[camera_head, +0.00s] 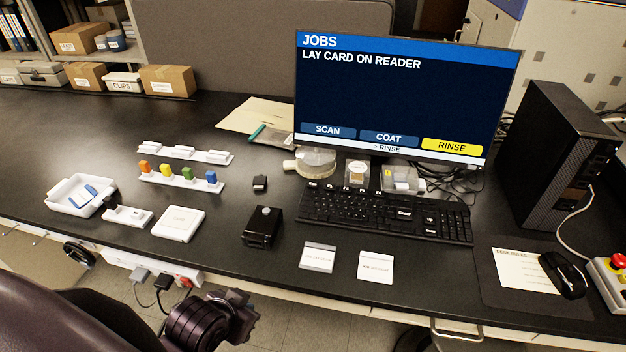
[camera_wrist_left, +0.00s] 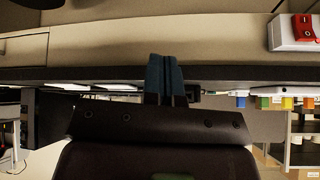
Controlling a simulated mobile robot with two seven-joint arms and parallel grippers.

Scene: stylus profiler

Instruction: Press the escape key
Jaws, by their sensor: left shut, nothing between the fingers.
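The black keyboard (camera_head: 385,214) lies on the dark desk in front of the monitor. The escape key (camera_head: 313,186) appears to be at its top-left corner; its label is too small to read. The monitor (camera_head: 400,92) shows "JOBS" and "LAY CARD ON READER", with RINSE highlighted yellow. My left arm comes in at the bottom left of the head view, off the desk's front edge and well away from the keyboard. In the left wrist view my left gripper (camera_wrist_left: 163,78) is shut and empty, its blue-grey fingertips together near the desk edge. My right gripper is not in view.
A black box (camera_head: 262,228) stands left of the keyboard, and two white cards (camera_head: 376,267) lie in front. A white square pad (camera_head: 178,223), coloured blocks on a strip (camera_head: 180,177) and a white tray (camera_head: 65,194) are left. A mouse (camera_head: 562,275) is right.

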